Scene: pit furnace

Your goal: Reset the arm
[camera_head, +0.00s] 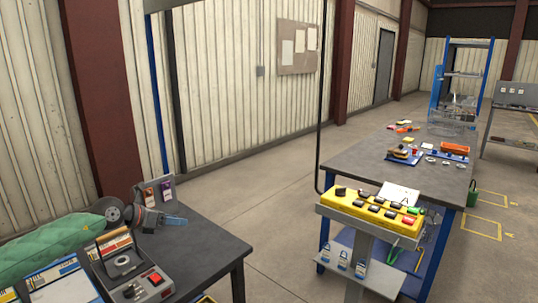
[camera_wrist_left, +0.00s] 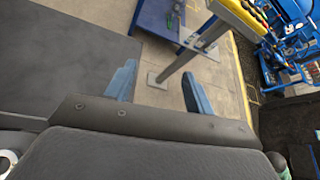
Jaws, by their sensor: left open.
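My left gripper (camera_head: 177,220) is raised over the dark table at the lower left in the head view. Its blue fingertips point to the right. In the left wrist view, the two blue fingers of the left gripper (camera_wrist_left: 158,86) stand wide apart with nothing between them. Floor and the foot of a stand show beyond them. My right gripper is in neither view.
The dark table (camera_head: 205,258) holds a grey device (camera_head: 130,268) with a handle and red button, below my gripper. A yellow control box (camera_head: 370,207) stands on a post. A workbench (camera_head: 350,160) with parts lies beyond. Floor between tables is clear.

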